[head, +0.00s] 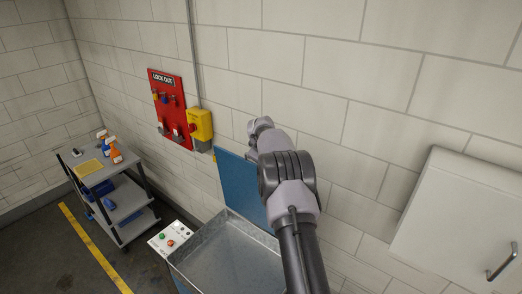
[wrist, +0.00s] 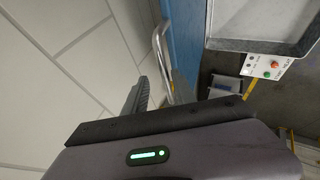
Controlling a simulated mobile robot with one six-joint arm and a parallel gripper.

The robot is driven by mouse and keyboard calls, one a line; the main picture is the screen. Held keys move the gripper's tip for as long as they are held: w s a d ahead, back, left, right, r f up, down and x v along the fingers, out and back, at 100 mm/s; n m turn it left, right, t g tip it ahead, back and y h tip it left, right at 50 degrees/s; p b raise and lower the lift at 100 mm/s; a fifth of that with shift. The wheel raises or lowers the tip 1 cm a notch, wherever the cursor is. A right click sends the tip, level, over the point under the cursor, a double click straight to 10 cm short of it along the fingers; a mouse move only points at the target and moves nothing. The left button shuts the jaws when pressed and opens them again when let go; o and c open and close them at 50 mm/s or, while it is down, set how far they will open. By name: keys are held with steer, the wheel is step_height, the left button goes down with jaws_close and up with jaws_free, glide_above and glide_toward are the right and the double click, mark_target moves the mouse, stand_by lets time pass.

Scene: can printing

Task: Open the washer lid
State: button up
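The washer is an open grey metal basin (head: 225,250) in the lower middle of the head view. Its blue lid (head: 240,185) stands raised, close to the wall behind the basin. The lid's blue face also shows in the wrist view (wrist: 186,35), with a silver bar handle (wrist: 160,45) along its side. My gripper (wrist: 161,88) is at the handle, its two fingers apart with the handle's near end between or just beyond them. I see no clear grip on it. In the head view my arm hides part of the lid and the gripper's fingers.
A white control panel (head: 170,239) with green and red buttons is at the basin's left. A grey cart (head: 110,190) with spray bottles stands at left. A red lockout board (head: 170,108) and yellow box (head: 200,125) hang on the wall. A white cabinet (head: 465,220) is at right.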

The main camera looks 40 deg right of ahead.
steer(key=b+v, duration=0.3)
steer(key=v, duration=1.1)
steer(key=shift+a+r, duration=0.15)
steer(key=shift+s, duration=0.1)
steer(key=s+a+f+m+y+b, duration=0.1)
steer(key=s+a+f+m+b, duration=0.1)
steer(key=s+a+f+b, duration=0.65)
steer(key=s+a+f+m+y+b, duration=0.2)
steer(key=s+a+f+b, duration=0.3)
steer(key=a+b, duration=0.75)
steer(key=s+a+f+m+y+b, duration=0.1)
steer(key=s+a+f+b, duration=0.4)
steer(key=s+f, duration=0.3)
steer(key=s+a+f+m+y+b, duration=0.1)
steer(key=s+a+f+m+b, duration=0.1)
steer(key=s+a+f+b, duration=0.3)
steer(key=s+a+f+m+y+b, duration=0.1)
steer(key=s+a+f+m+b, duration=0.1)
steer(key=s+a+f+b, duration=0.3)
steer(key=s+f+b, duration=0.3)
steer(key=s+f, duration=0.2)
steer(key=s, duration=0.2)
steer(key=shift+s+f, duration=0.15)
steer(key=shift+f, duration=0.15)
